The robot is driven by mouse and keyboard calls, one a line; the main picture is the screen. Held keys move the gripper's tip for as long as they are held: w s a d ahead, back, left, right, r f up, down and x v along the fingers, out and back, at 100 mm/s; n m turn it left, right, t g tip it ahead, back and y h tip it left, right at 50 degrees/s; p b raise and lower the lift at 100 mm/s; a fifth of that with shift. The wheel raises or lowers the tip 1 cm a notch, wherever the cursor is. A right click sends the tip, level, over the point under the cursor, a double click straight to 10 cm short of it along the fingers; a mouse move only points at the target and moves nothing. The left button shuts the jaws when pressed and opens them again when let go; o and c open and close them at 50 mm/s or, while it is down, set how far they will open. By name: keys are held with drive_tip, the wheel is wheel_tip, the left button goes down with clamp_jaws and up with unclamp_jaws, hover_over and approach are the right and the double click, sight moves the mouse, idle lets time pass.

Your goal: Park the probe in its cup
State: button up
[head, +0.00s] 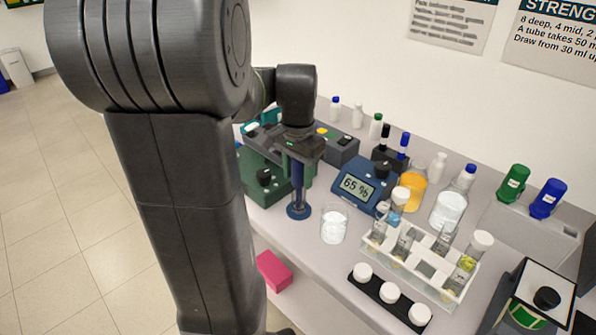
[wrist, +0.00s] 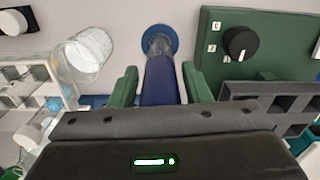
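The probe (head: 298,186) is a dark blue upright rod. It also shows in the wrist view (wrist: 160,82), where its grey, glassy lower end points at a round blue cup or base (wrist: 174,33). That blue round piece (head: 298,212) rests on the bench. The lower end lines up with it and appears to be in it, but I cannot tell how deep. My gripper (head: 300,172) is around the probe's upper part. Its green fingers (wrist: 160,88) stand on both sides, with a thin gap seen on each side, so it looks open.
A glass beaker (head: 334,225) with white contents stands close right of the probe. A green box with a black knob (wrist: 255,48) is close on the other side. A 65 % display unit (head: 357,187), a tube rack (head: 421,262) and white caps on a black strip (head: 390,294) lie further right.

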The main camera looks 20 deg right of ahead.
drive_tip(key=shift+o, duration=0.9)
wheel_tip(320, 180, up, 14)
drive_tip(key=shift+f+p, duration=0.1)
drive_tip(key=shift+p, duration=0.3)
idle(1.5)
